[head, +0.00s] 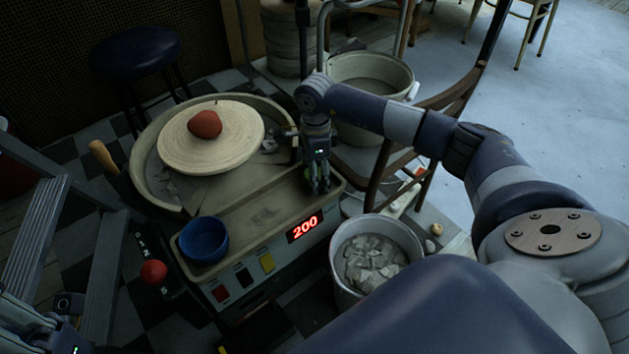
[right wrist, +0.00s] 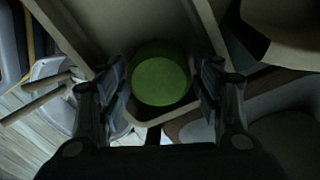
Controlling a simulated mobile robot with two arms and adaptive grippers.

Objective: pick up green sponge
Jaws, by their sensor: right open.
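The green sponge (right wrist: 161,80) is a round green piece in the right wrist view, sitting in the corner of the wheel's tray (head: 262,212). My right gripper (head: 318,188) points down over the right end of that tray. Its open fingers (right wrist: 160,95) stand on either side of the sponge, with gaps showing between fingers and sponge. In the head view the gripper mostly hides the sponge.
A lump of red clay (head: 205,124) sits on the wheel's round bat (head: 176,148). A blue bowl (head: 204,242) stands at the tray's left end. A bucket of plaster pieces (head: 338,285) stands right of the wheel, with a chair (head: 452,98) and another bucket (head: 352,132) behind.

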